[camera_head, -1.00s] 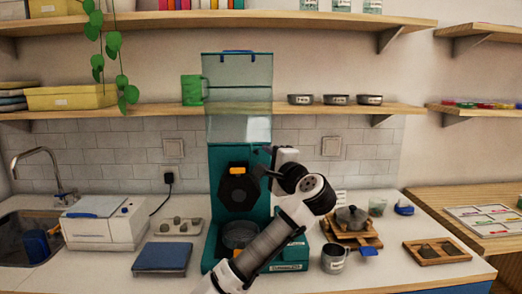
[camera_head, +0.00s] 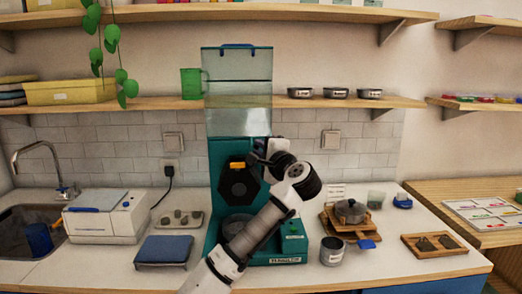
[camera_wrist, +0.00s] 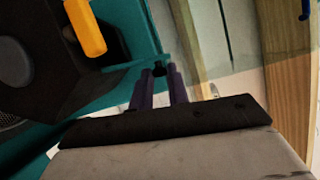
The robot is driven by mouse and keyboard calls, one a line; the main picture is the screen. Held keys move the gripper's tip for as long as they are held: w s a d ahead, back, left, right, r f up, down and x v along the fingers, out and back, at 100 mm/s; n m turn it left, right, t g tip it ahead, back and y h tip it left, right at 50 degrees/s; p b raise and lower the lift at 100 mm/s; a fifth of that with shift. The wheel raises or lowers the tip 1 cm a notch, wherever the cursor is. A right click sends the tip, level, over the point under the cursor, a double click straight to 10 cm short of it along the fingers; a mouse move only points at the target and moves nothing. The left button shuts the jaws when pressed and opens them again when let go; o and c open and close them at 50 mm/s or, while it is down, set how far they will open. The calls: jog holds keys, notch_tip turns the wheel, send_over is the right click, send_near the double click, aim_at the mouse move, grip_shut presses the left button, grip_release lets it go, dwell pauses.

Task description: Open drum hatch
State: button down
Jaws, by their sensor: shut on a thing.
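The teal machine (camera_head: 218,218) stands on the counter, with a clear hopper above it. Its black drum hatch (camera_head: 238,190) is on the front and looks closed, with an orange handle (camera_head: 237,165) at its top. The orange handle also shows at the upper left of the wrist view (camera_wrist: 86,28). My gripper (camera_wrist: 159,74) is at the right side of the hatch, apart from the orange handle. Its fingers are close together on a small dark part (camera_wrist: 159,68) beside the teal body. The fingertips are hidden by my wrist in the head view.
A dark bowl (camera_head: 238,225) sits below the hatch. A metal mug (camera_head: 332,251) and a wooden stand with a pot (camera_head: 350,211) are to the right. A blue-lidded box (camera_head: 163,250) and white appliance (camera_head: 104,218) are to the left.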

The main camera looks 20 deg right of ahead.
jog(key=m, duration=0.1)
jog(key=d+f+m+t+b, duration=0.1)
jog(key=shift+s+m, duration=0.1)
jog(key=shift+m, duration=0.3)
jog(key=c, duration=1.4)
grip_release()
jog(key=shift+o, duration=0.2)
jog(key=s+d+f+b, duration=0.1)
jog(key=s+b, duration=0.3)
jog(key=s, duration=0.9)
jog(key=shift+s+f, duration=0.35)
